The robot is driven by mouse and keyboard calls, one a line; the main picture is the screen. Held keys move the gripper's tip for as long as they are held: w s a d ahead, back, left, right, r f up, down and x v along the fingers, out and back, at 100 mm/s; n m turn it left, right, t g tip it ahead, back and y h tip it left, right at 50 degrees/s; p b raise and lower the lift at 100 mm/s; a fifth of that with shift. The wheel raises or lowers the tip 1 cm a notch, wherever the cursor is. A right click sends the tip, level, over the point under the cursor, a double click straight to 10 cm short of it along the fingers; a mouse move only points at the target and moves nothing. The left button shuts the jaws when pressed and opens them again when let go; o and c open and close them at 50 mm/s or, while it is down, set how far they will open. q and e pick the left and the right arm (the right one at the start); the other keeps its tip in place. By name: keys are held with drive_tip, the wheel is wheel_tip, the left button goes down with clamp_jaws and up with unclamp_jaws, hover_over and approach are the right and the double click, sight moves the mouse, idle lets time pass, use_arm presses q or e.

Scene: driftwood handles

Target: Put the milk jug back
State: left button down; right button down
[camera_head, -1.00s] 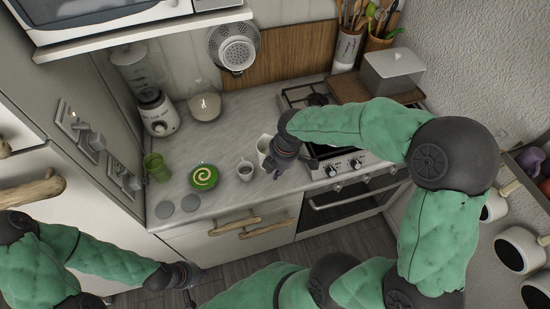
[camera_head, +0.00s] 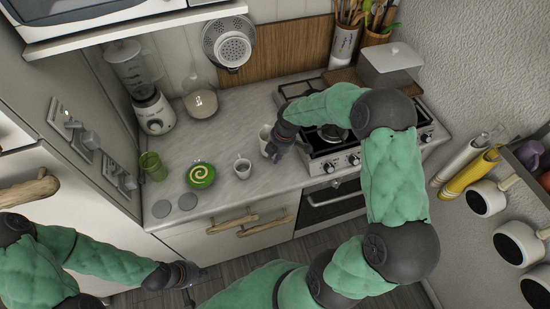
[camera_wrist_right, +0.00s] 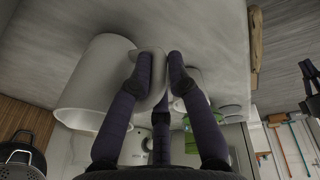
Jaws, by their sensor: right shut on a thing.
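The white milk jug (camera_head: 265,136) is at the counter's front, just left of the stove. In the right wrist view, the jug (camera_wrist_right: 92,84) is large, with its handle (camera_wrist_right: 152,72) between my fingertips. My right gripper (camera_head: 277,150) is shut on that handle from the jug's right side. I cannot tell whether the jug's base touches the counter. My left gripper (camera_head: 188,274) hangs low in front of the cabinets, away from the jug; its fingers are too small to read.
A small white cup (camera_head: 243,170) stands left of the jug on the counter (camera_head: 220,140). A green plate with a swirl (camera_head: 200,175), a green glass (camera_head: 153,166) and a blender (camera_head: 152,112) are further left. The stove (camera_head: 345,157) is right, partly behind my right arm.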

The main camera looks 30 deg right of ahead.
drive_tip(key=shift+x, duration=0.9)
drive_tip(key=shift+s+d, duration=0.1)
drive_tip(key=c, duration=1.2)
unclamp_jaws()
drive_tip(key=v, duration=1.2)
drive_tip(key=shift+s+p, duration=0.1)
drive_tip(key=shift+p, duration=0.3)
